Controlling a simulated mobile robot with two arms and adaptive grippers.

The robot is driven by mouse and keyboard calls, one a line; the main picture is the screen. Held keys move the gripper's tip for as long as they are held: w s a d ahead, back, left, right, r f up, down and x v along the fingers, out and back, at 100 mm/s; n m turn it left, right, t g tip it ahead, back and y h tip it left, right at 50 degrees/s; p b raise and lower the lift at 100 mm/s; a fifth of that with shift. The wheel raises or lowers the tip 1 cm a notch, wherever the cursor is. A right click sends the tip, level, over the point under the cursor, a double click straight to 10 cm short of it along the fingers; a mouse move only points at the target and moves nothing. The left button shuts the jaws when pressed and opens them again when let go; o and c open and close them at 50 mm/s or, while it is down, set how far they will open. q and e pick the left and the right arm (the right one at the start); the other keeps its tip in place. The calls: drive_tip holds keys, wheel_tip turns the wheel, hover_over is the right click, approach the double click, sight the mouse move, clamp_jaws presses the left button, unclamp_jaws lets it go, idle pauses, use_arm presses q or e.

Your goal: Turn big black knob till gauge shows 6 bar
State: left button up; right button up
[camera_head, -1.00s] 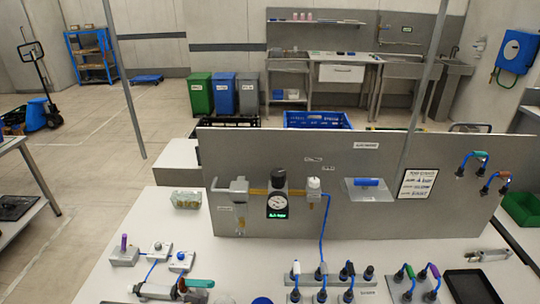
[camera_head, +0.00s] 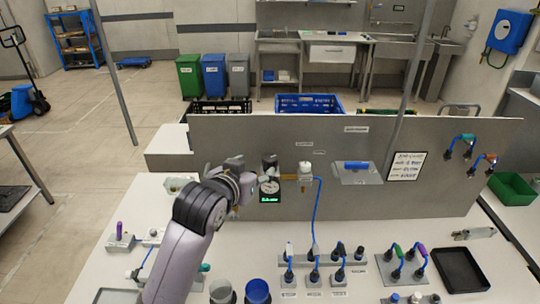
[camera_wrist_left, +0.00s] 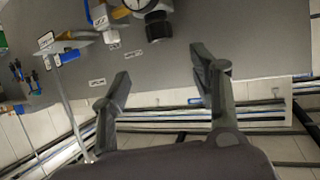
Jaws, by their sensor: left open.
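The big black knob (camera_head: 269,159) sits on top of the regulator on the grey upright panel. It also shows in the left wrist view (camera_wrist_left: 158,27), which sees it upside down. The round white-faced gauge (camera_head: 269,186) is below the knob, with a green lit display (camera_head: 270,198) under it; its reading is too small to make out. My left gripper (camera_head: 258,172) is close to the regulator, left of the knob in the head view. In the left wrist view its fingers (camera_wrist_left: 162,64) are spread with nothing between them; the knob lies beyond the tips. My right gripper is not in view.
The grey panel (camera_head: 330,210) stands behind the regulator. A white-topped fitting (camera_head: 305,169) with a blue hose is right of the gauge. Blue (camera_head: 257,291) and grey (camera_head: 221,291) cups, hose couplings and a black tray (camera_head: 460,270) are on the table.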

sight(269, 158)
use_arm(q)
drive_tip(key=p+x, duration=0.3)
drive_tip(key=x, duration=0.9)
drive_tip(key=shift+w+d+f, duration=0.15)
drive_tip(key=shift+w+f, duration=0.15)
drive_tip(key=shift+w, duration=0.3)
drive_tip(key=shift+c, duration=0.5)
drive_tip(key=c, duration=1.1)
